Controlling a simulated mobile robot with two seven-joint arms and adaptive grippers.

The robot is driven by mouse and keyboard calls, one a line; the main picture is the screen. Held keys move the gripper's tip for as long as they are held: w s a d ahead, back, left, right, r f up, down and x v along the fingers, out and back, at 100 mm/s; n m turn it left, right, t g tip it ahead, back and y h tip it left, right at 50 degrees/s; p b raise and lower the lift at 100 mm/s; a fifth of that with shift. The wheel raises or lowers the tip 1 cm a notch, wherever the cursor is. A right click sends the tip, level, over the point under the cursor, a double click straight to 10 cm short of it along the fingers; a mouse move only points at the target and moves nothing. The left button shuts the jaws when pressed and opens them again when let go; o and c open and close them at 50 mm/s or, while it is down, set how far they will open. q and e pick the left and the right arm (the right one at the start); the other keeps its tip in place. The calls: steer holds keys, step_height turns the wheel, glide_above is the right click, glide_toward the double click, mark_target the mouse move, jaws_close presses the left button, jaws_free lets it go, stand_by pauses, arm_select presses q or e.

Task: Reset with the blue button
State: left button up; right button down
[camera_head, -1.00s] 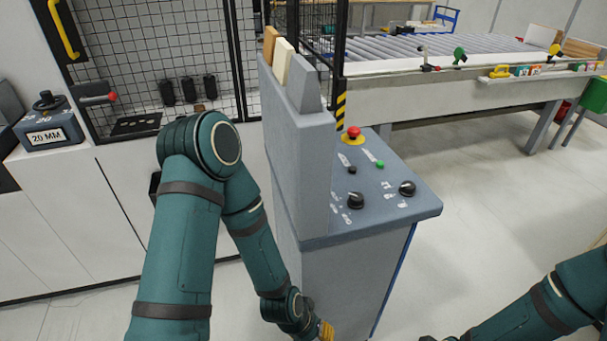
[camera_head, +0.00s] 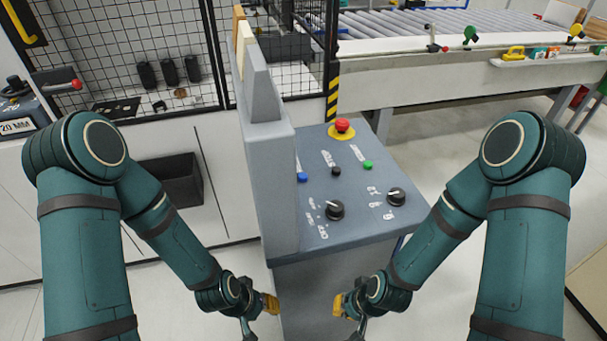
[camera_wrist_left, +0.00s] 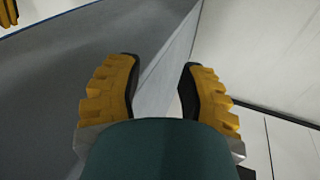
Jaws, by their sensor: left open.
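The blue button (camera_head: 302,177) sits at the left edge of the sloped grey control panel (camera_head: 352,235), close to the upright grey wall beside it. My left gripper (camera_head: 268,308) is below the panel, in front of the console's lower body and well away from the button. In the left wrist view, its two yellow-backed fingers (camera_wrist_left: 158,88) are apart with nothing between them. My right gripper (camera_head: 343,310) is also low in front of the console, to the right of the left one. Its fingers are too small to tell whether they are open.
The panel also carries a red emergency stop (camera_head: 342,126), a green button (camera_head: 368,165), a black button (camera_head: 336,171) and two black knobs (camera_head: 334,210). A grey upright wall (camera_head: 269,190) bounds the panel's left side. A mesh fence (camera_head: 130,50) stands behind.

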arm_select(q)
jaws_close()
stand_by(1.2)
